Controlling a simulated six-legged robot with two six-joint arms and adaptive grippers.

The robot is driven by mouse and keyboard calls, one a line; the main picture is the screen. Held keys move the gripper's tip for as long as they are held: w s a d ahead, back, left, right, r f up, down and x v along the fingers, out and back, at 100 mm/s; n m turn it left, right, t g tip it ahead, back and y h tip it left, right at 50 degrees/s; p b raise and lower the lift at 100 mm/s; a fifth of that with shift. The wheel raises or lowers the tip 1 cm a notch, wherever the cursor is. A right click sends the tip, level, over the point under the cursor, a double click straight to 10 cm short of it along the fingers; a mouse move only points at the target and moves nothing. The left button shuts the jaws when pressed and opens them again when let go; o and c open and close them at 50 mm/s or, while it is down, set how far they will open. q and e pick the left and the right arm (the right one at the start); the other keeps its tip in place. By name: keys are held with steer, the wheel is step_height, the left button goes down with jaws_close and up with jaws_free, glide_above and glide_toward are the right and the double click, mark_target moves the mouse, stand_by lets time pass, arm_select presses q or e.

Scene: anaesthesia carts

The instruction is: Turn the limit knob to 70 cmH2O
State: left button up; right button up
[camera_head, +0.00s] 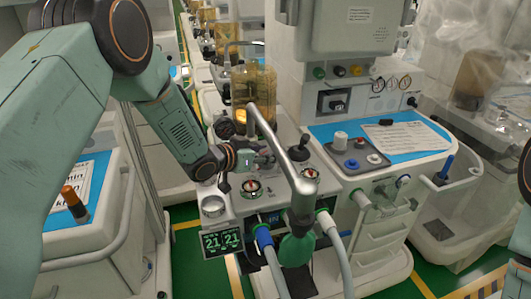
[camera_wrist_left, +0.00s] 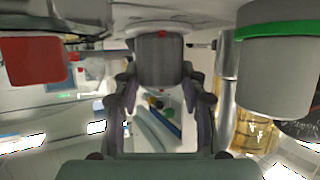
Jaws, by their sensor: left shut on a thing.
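My left gripper (camera_head: 246,160) reaches in from the left over the top of the near anaesthesia cart (camera_head: 240,207). In the left wrist view its two dark fingers (camera_wrist_left: 159,84) are closed on the sides of a dark grey ribbed knob (camera_wrist_left: 158,60), the limit knob, with a small red mark at its top edge. In the head view the fingers largely hide the knob, and no scale on it can be read. My right gripper is not in view.
A bent silver pipe (camera_head: 272,133) stands just right of the gripper. An amber canister (camera_head: 253,93) stands behind. Hoses and a green bag (camera_head: 297,250) hang at the front.

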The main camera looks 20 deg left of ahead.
arm_select(q)
steer(key=shift+c, duration=0.5)
steer(key=shift+w+r+m+h+p, duration=0.1)
steer(key=shift+m+h+p, duration=0.3)
steer(key=shift+h, duration=0.1)
